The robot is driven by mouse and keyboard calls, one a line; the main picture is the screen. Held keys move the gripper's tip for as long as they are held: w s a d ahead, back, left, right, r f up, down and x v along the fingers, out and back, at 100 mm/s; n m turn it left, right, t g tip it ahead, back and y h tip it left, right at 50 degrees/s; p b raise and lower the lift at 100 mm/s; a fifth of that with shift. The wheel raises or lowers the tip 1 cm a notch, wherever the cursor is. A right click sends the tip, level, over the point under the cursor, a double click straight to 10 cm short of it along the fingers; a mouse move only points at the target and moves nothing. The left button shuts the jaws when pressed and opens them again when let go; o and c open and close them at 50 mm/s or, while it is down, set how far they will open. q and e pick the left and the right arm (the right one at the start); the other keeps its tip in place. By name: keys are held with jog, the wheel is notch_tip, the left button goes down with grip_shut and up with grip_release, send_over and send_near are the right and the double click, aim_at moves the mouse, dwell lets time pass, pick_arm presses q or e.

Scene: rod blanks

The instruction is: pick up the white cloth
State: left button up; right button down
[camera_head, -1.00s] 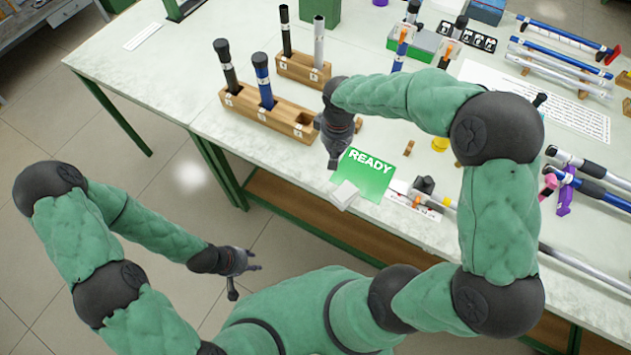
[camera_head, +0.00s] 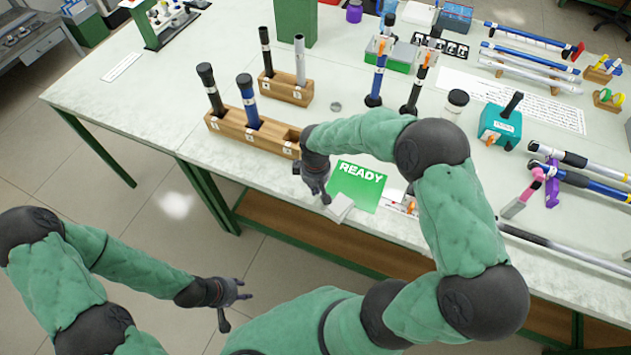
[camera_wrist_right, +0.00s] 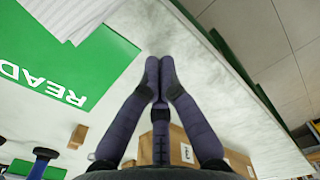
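The white cloth (camera_head: 338,207) is a small folded piece at the near left corner of the green READY mat (camera_head: 366,180), close to the table's front edge. In the right wrist view the cloth (camera_wrist_right: 78,14) is at the top left, partly cut off, over the mat (camera_wrist_right: 70,65). My right gripper (camera_head: 322,194) is just left of the cloth in the head view. In the right wrist view its fingertips (camera_wrist_right: 160,62) meet with nothing between them, apart from the cloth. My left gripper (camera_head: 240,304) is off the table at lower left, fingers spread and empty.
A wooden holder (camera_head: 228,126) with dark and blue rods stands behind my right gripper; a smaller holder (camera_head: 285,88) is behind it. A teal box (camera_head: 496,128) and several rods lie to the right. The table's left end (camera_head: 130,95) is mostly clear.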

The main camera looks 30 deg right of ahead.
aim_at(340, 207)
jog(key=shift+s+d+f, duration=0.1)
jog(key=shift+s+d, duration=0.2)
jog(key=shift+s, duration=0.3)
jog(key=shift+s+d, duration=0.3)
jog(key=shift+s, duration=0.3)
jog(key=shift+s+d, duration=0.25)
jog(key=shift+s, duration=0.4)
jog(key=shift+s+d, duration=0.25)
jog(key=shift+s, duration=0.3)
jog(key=shift+s+d, duration=0.2)
jog(key=shift+s, duration=0.3)
jog(key=shift+w, duration=0.15)
